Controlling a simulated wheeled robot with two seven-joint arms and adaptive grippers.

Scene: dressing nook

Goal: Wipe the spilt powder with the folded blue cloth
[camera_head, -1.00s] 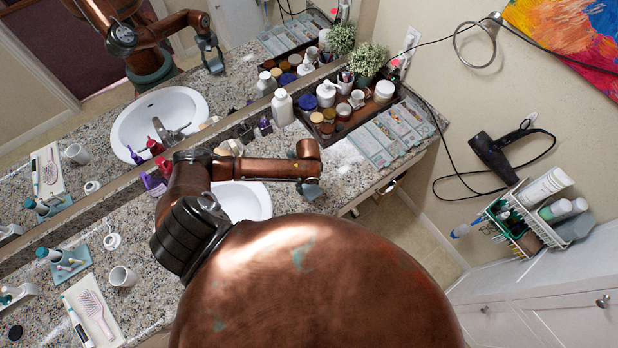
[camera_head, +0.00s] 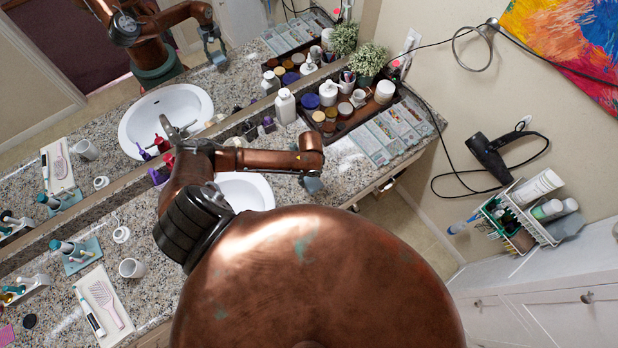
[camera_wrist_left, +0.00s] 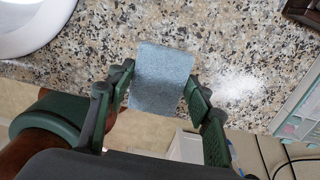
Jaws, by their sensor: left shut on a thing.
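My left gripper (camera_head: 313,184) is over the front edge of the granite counter, right of the sink. In the left wrist view my left gripper (camera_wrist_left: 160,76) is shut on the folded blue cloth (camera_wrist_left: 163,88), which sits between its two fingers. In that view the spilt powder (camera_wrist_left: 236,86) is a white patch on the counter, just right of the cloth and apart from it. I cannot tell whether the cloth touches the counter. In the head view the cloth is mostly hidden by the gripper. My right gripper is not in view.
The sink (camera_head: 245,192) lies left of the gripper. A dark tray (camera_head: 345,128) of jars and a segmented pale organizer (camera_head: 392,132) stand at the right end. A white cup (camera_head: 132,268) and a brush tray (camera_head: 103,318) are at left. The mirror runs behind.

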